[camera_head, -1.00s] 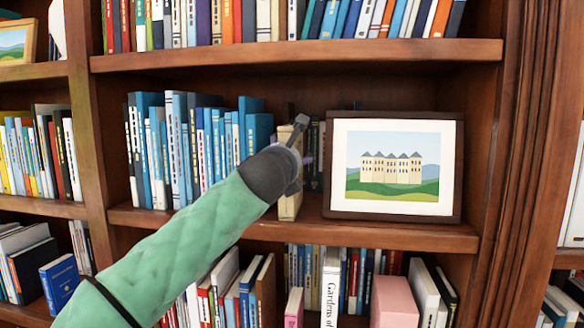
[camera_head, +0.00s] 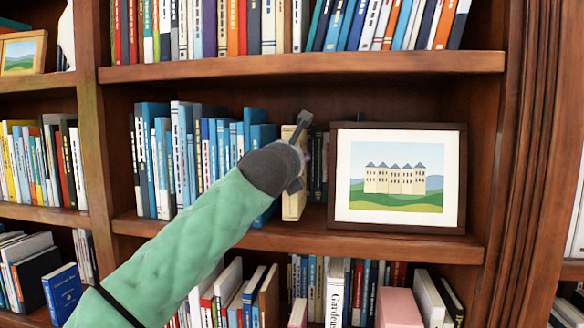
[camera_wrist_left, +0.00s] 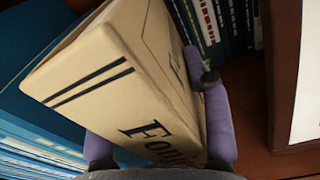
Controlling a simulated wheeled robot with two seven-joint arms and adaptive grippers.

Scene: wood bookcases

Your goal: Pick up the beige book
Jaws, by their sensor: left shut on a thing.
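The beige book (camera_head: 293,204) stands on the middle shelf between the blue books and the framed castle picture. In the left wrist view the beige book (camera_wrist_left: 125,75) fills the middle, with two dark stripes and dark lettering on its spine. My left gripper (camera_head: 296,150) is at the book, its dark wrist covering part of it. In the left wrist view the purple fingers of my left gripper (camera_wrist_left: 160,138) lie on both sides of the spine, shut on the book. My right gripper is not in view.
Blue books (camera_head: 190,155) stand close on the left. The framed castle picture (camera_head: 397,226) stands close on the right. Dark books (camera_wrist_left: 222,28) stand behind on the right. The shelf board above (camera_head: 300,66) limits height.

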